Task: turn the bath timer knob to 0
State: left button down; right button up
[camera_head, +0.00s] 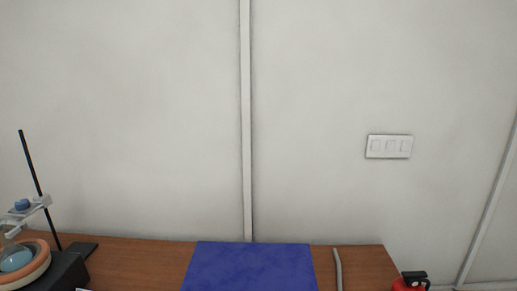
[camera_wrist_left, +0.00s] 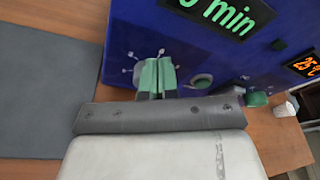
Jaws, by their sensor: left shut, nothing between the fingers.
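The blue bath (camera_wrist_left: 200,50) fills the upper right of the left wrist view, its front panel tilted in the picture. A green display (camera_wrist_left: 222,14) reads "0 min", cut by the top edge, so any leading digits are hidden. An orange display (camera_wrist_left: 304,65) reads about "25 °C". My left gripper (camera_wrist_left: 157,76) is shut and empty, its green fingertips at the panel under the min display. Small pale dial marks (camera_wrist_left: 130,54) surround the fingertips. My right gripper is in neither view.
In the head view a blue flat top (camera_head: 250,268) stands on the wooden bench (camera_head: 140,262). A rod stand (camera_head: 38,185) with a flask (camera_head: 17,258) is at left, a red object (camera_head: 410,284) at lower right. A white cup (camera_wrist_left: 284,109) is beyond the bath in the wrist view.

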pick_arm(q)
jog(key=shift+w+r, duration=0.15)
jog(key=shift+w, duration=0.05)
jog(key=shift+a+b, duration=0.35)
jog(key=shift+a, duration=0.05)
dwell(0.3)
jog(key=shift+a+f+b, duration=0.85)
jog(key=shift+a, duration=0.25)
jog(key=shift+r, duration=0.1)
jog(key=s, duration=0.5)
jog(key=shift+s+a+f+b, duration=0.1)
jog(key=shift+a+f+b, duration=0.1)
jog(key=shift+f+b, duration=0.1)
